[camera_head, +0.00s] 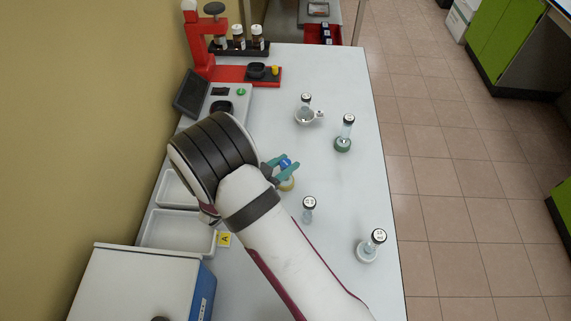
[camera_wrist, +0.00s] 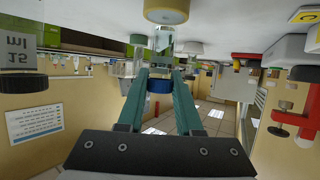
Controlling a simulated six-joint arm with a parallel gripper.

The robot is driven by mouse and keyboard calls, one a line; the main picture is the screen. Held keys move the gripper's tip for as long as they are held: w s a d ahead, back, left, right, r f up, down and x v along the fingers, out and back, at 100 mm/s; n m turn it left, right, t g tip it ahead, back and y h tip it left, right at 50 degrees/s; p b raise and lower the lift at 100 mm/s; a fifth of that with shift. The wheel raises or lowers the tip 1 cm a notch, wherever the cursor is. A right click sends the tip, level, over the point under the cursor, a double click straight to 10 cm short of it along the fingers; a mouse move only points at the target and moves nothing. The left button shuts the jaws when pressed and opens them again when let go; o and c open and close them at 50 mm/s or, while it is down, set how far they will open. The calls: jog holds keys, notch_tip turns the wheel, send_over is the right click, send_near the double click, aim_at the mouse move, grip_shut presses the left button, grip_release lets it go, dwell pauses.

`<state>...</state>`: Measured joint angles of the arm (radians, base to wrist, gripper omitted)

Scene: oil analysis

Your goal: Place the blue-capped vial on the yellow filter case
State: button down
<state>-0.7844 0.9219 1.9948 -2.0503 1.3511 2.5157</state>
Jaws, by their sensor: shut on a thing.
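The blue-capped vial is held upright in my gripper (camera_head: 281,167), and its blue cap (camera_head: 285,162) shows between the teal fingers. In the wrist view, which is upside down, my gripper (camera_wrist: 161,76) is shut on the vial near its blue cap (camera_wrist: 159,86). The clear vial body (camera_wrist: 161,42) extends to the yellow filter case (camera_wrist: 166,9). In the head view the yellow filter case (camera_head: 287,185) is directly below the vial on the white table, partly hidden by the gripper. I cannot tell whether the vial's base touches it.
Black-capped vials stand nearby: one on a green case (camera_head: 343,145), one by a pale dish (camera_head: 305,118), one (camera_head: 309,209) close to the gripper, one on a white case (camera_head: 367,251). White trays (camera_head: 176,232) lie left; a red stand (camera_head: 230,73) is at the back.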

jog(key=shift+f, duration=0.3)
jog(key=c, duration=0.6)
grip_release()
jog(key=shift+f, duration=0.1)
